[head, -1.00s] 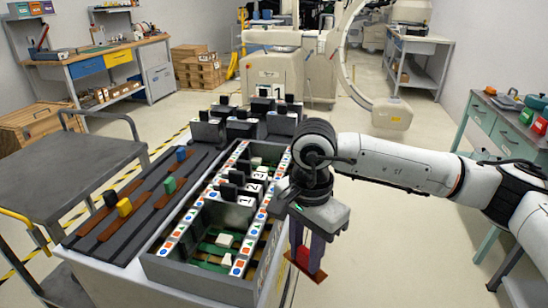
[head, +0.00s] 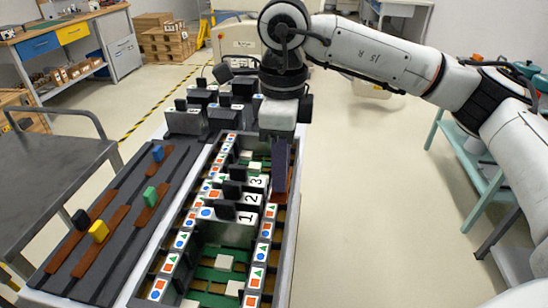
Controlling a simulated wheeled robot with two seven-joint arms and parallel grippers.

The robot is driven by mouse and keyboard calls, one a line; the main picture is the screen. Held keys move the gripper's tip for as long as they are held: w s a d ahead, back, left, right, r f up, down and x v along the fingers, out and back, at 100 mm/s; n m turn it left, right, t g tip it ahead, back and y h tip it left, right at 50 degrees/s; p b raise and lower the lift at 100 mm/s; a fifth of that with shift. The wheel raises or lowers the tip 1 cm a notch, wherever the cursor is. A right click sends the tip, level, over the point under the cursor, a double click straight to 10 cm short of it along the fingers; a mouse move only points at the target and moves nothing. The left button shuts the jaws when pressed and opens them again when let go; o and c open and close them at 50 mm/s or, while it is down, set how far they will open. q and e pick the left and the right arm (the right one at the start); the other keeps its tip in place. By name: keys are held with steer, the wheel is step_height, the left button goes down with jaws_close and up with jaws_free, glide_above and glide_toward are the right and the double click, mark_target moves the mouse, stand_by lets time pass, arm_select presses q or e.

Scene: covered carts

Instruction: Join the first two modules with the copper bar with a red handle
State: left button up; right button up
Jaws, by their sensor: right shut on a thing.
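My right gripper (head: 279,185) is over the right side of the module crate (head: 287,262), beside the numbered modules. Its dark fingers point down and are shut on the copper bar with the red handle. The fingers hide most of that bar now, so I cannot tell whether it touches anything below. Module 1 (head: 246,216) is nearest, module 2 (head: 252,199) is just behind it and module 3 (head: 257,181) is behind that. Each has a white number label and a black block on top. My left gripper is not in view.
A dark rack on the left holds copper bars with black (head: 80,219), yellow (head: 98,231), green (head: 150,196) and blue (head: 158,153) handles. Grey boxes with black knobs (head: 184,121) stand behind the crate. A grey cart (head: 50,180) is at far left. Open floor lies right.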

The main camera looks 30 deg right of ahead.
steer(key=shift+s, duration=0.25)
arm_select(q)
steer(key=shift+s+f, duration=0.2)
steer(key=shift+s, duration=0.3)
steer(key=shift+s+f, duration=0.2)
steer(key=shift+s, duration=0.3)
arm_select(e)
steer(key=shift+w, duration=0.1)
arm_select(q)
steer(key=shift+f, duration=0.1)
arm_select(e)
steer(key=shift+a+f, duration=0.1)
